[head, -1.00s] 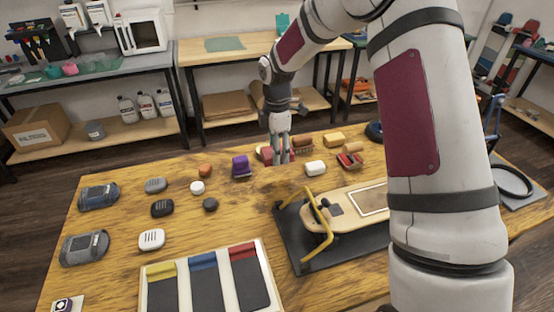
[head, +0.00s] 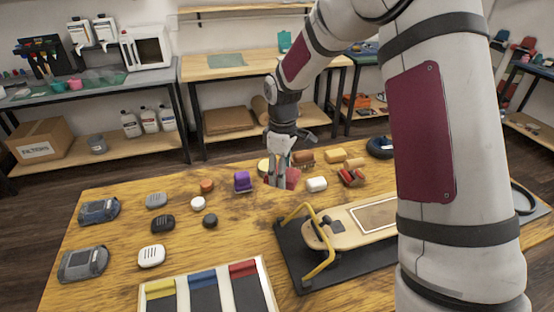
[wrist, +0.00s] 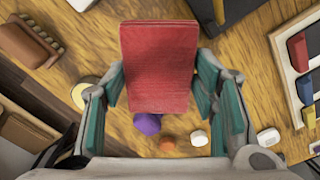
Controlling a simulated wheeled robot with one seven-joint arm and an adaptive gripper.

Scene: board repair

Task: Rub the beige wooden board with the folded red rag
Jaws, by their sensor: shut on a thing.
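The folded red rag (wrist: 158,62) is a flat, block-like bundle. In the wrist view it sits between the fingers of my gripper (wrist: 165,95), which is shut on it. In the head view the red rag (head: 291,178) shows beside the fingertips of my gripper (head: 277,180), apparently just above the table; the exact gap is unclear. The beige wooden board (head: 345,232) is skateboard-like, with a pale outlined rectangle on top. It lies right of and nearer than the gripper, apart from the rag. My arm hides its right end.
A yellow bar frame (head: 318,262) stands at the board's left end, on a black mat (head: 297,270). A purple block (head: 242,181), a white block (head: 316,184) and brushes (head: 351,177) stand near the gripper. A tray with coloured strips (head: 262,272) lies at the front.

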